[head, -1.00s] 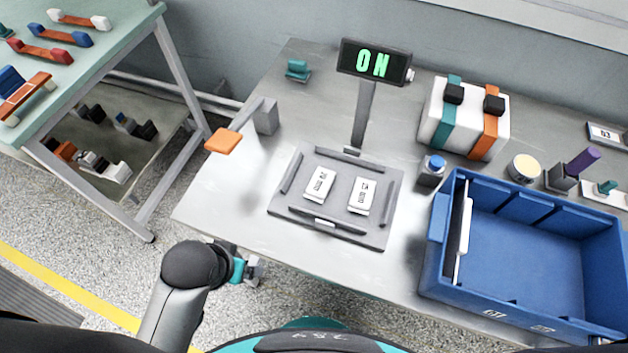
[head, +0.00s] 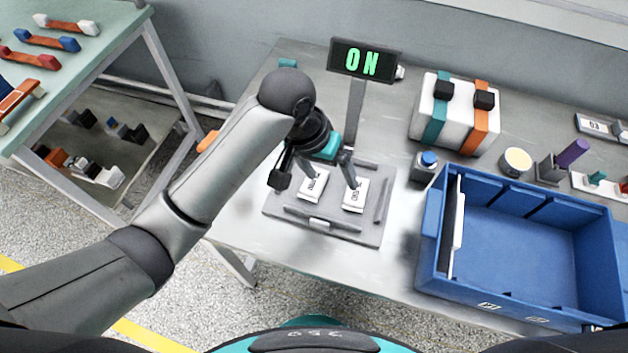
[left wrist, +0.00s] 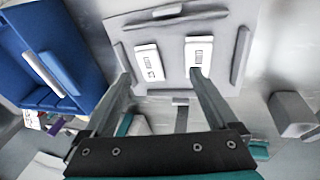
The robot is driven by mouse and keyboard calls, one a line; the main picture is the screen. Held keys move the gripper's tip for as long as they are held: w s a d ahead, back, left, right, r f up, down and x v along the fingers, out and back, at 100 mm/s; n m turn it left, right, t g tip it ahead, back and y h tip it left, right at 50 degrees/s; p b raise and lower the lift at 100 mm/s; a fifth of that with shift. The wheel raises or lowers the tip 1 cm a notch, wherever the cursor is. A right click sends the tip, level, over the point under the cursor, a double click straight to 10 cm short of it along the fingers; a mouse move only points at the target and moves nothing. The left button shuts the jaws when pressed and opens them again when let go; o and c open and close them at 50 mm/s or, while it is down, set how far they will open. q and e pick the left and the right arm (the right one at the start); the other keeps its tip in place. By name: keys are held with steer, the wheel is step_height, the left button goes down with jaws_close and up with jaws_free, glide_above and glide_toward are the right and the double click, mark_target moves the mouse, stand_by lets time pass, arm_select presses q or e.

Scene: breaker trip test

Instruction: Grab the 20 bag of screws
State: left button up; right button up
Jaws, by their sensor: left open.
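Two small white packs with dark print lie on a grey tray (head: 340,229): the left pack (head: 311,190) and the right pack (head: 354,197). The print is too small to tell which is the 20 bag. In the left wrist view they appear swapped, with the right pack (left wrist: 148,62) at left and the left pack (left wrist: 199,52) at right. My left gripper (head: 330,180) is open and empty above the tray, pointing down. In the left wrist view, one fingertip overlaps the lower end of the left pack; the other is beside the right pack. My right gripper is out of view.
A display post (head: 366,61) reading ON stands behind the tray. A white box (head: 459,115) with teal and orange straps stands at the back. A green table (head: 95,60) is at left.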

arm_select(q)
steer(key=w+a+r+y, duration=0.3)
steer(key=w+r, duration=0.2)
steer(key=r, duration=0.2)
steer(key=b, duration=0.2)
glide_above(314, 184)
steer(key=w, duration=0.1)
steer(key=shift+n+g, duration=0.3)
steer(key=shift+g, duration=0.1)
step_height(314, 184, down, 10)
steer(key=shift+f, duration=0.1)
steer(key=shift+d+f+b, duration=0.1)
steer(key=shift+f+b, duration=0.9)
steer(key=shift+f, duration=1.65)
steer(key=shift+c, duration=0.3)
steer(key=shift+w, duration=0.1)
jaws_close()
